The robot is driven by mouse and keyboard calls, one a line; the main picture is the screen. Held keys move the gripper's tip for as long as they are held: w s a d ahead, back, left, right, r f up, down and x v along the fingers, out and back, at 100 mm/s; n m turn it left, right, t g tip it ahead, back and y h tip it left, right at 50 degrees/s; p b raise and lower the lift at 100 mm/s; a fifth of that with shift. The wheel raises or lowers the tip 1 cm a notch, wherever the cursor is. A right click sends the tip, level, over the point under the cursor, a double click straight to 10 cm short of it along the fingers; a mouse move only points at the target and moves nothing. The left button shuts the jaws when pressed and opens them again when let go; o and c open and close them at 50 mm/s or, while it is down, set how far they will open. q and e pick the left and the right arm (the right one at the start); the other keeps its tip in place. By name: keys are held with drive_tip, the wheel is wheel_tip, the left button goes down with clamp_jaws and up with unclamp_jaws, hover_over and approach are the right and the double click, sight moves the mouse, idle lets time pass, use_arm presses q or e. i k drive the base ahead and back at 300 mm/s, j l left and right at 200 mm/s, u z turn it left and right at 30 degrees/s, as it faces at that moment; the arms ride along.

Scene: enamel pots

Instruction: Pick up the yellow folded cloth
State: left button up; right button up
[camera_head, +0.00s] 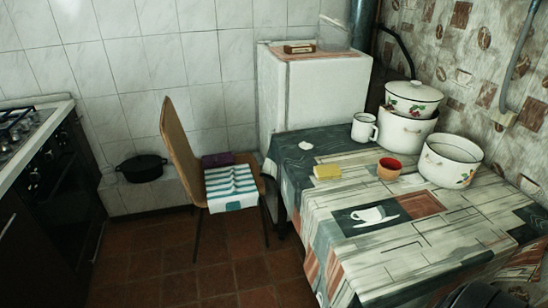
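A yellow folded cloth (327,172) lies flat on the patterned tablecloth of the table (400,245), near its left edge. Bare tablecloth surrounds it, and nothing covers it. Neither of my grippers can be made out in the head view. A dark rounded shape shows at the bottom right edge, cut off by the frame, and I cannot tell what it is.
A small orange-red pot (389,169) stands right of the cloth. A white mug (364,127), a lidded white pot (413,98) stacked on another, and an open white pot (449,161) stand behind. A chair (184,150) with a striped towel (231,186) stands left of the table.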

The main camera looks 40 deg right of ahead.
sight(329, 172)
drive_tip(key=i+j+z, duration=0.1)
drive_tip(key=i+z, duration=0.2)
drive_tip(key=i, duration=0.2)
drive_tip(key=i+j+z, duration=0.2)
drive_tip(key=i+z, duration=0.15)
drive_tip(key=i, duration=0.15)
